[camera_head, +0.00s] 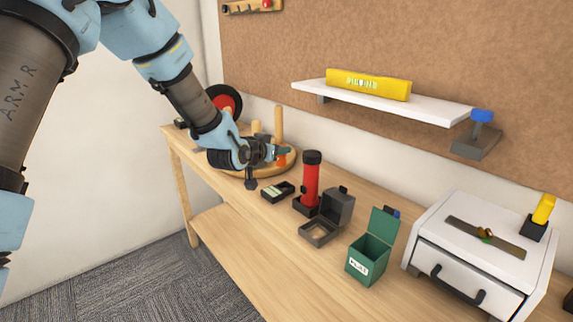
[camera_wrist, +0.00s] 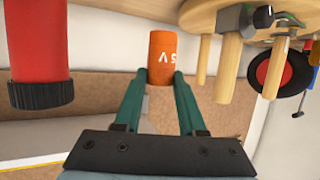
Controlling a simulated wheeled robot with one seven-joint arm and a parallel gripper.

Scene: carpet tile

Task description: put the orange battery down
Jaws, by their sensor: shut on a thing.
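The orange battery (camera_wrist: 165,55) is upright in the wrist view between the green fingertips of my gripper (camera_wrist: 162,78), with white marks on its side. My gripper (camera_head: 283,152) is shut on it. In the head view only a little of the orange battery (camera_head: 282,161) shows below the fingers, in front of the round wooden peg base (camera_head: 285,166). Whether the battery touches anything below it, I cannot tell. A small black tray (camera_head: 266,196) with pale contents lies on the bench near the gripper.
A red flashlight (camera_head: 311,183), an open grey box (camera_head: 317,237), a green bin (camera_head: 366,267) and a white drawer unit (camera_head: 455,270) stand along the bench (camera_head: 240,222). A white shelf (camera_head: 430,107) hangs above. The bench's front strip is clear.

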